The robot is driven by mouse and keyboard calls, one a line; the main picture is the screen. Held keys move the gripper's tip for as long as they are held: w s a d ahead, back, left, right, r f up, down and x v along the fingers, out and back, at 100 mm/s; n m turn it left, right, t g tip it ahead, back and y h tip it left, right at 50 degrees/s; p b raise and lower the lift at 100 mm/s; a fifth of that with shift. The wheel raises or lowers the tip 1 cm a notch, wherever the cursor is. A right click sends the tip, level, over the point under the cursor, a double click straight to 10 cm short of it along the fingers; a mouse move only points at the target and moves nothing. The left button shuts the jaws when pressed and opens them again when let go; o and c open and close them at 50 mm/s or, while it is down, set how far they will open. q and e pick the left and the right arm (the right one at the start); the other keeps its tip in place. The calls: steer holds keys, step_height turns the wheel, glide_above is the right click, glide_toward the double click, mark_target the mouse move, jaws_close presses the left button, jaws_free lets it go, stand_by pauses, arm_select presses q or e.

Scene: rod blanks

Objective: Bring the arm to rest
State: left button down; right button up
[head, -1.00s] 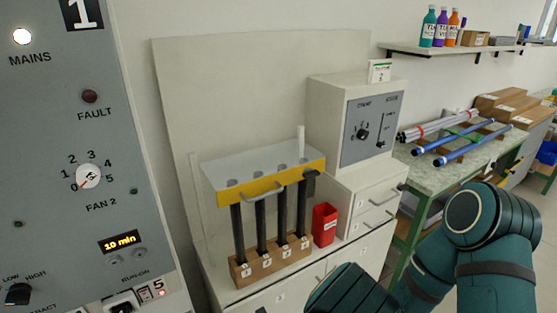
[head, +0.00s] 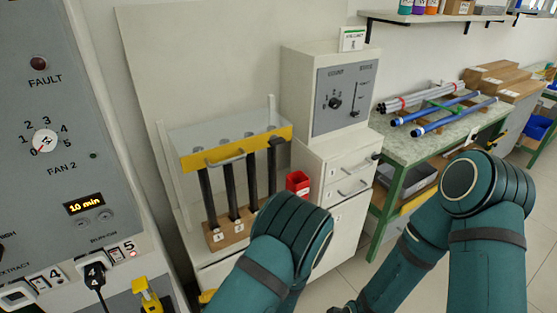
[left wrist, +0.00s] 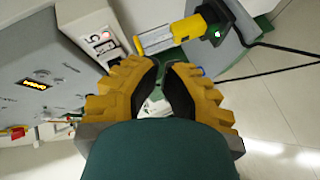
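My left arm (head: 285,240) crosses the lower middle of the head view, in front of the bench and drawers. Only a small yellow part of my left gripper (head: 207,296) shows there, at the bottom edge. In the left wrist view the left gripper (left wrist: 162,66) has two yellow fingers with black pads. A narrow gap stands between them, and nothing is held in it. The grey control panel (left wrist: 50,75) is at left in that view. My right arm (head: 450,210) is folded at the right of the head view. Its gripper is out of view.
A yellow device (left wrist: 187,30) with a green light is beyond the left fingers, with a black cable nearby. Black rods stand in a wooden block (head: 228,232) behind a yellow-edged sash (head: 238,146). A red bin (head: 298,182) is beside it. Blue rods (head: 440,110) lie on the right bench.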

arm_select(q)
step_height(320, 180, down, 6)
steer(key=d+m+h, duration=0.2)
steer(key=m+h, duration=0.4)
steer(key=m, duration=0.1)
steer(key=s+d+r+m+g+h, duration=0.1)
steer(key=s+d+m+g+h, duration=0.1)
steer(key=m, duration=0.6)
steer(key=s+d+m+g+h, duration=0.2)
steer(key=s+d+m+h, duration=0.2)
steer(key=m+h, duration=0.5)
steer(key=shift+s+d+r, duration=0.3)
steer(key=shift+s+r, duration=0.1)
steer(key=shift+s, duration=0.5)
